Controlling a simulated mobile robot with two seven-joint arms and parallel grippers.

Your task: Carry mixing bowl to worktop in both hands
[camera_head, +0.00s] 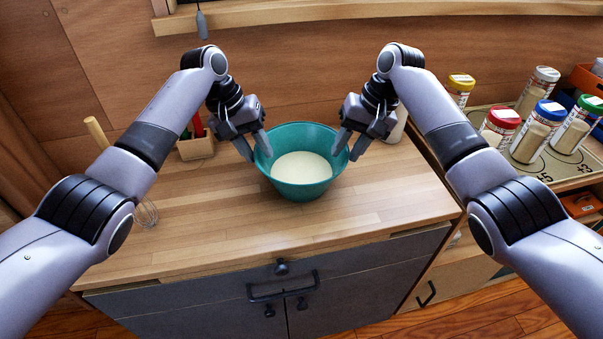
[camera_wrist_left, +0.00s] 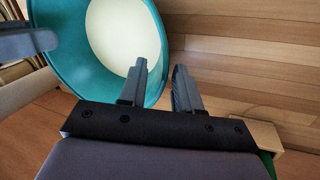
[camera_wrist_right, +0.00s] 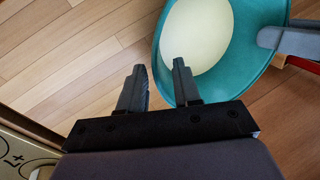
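The teal mixing bowl (camera_head: 300,191), with a pale cream content (camera_head: 302,167), stands upright on the wooden worktop (camera_head: 395,195), near its middle. My left gripper (camera_head: 258,157) is at the bowl's left rim, one finger inside and one outside. My right gripper (camera_head: 346,156) straddles the right rim in the same way. In the left wrist view the bowl (camera_wrist_left: 73,66) passes between fingers held apart, with a gap wider than the rim. In the right wrist view the bowl (camera_wrist_right: 256,66) shows the same, fingers apart.
A wooden holder (camera_head: 196,148) stands behind my left gripper, and a whisk (camera_head: 146,212) lies at the left. A white container (camera_head: 397,126) is partly hidden behind my right gripper. Several lidded jars (camera_head: 533,130) stand on the right-hand surface. The worktop's front is clear.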

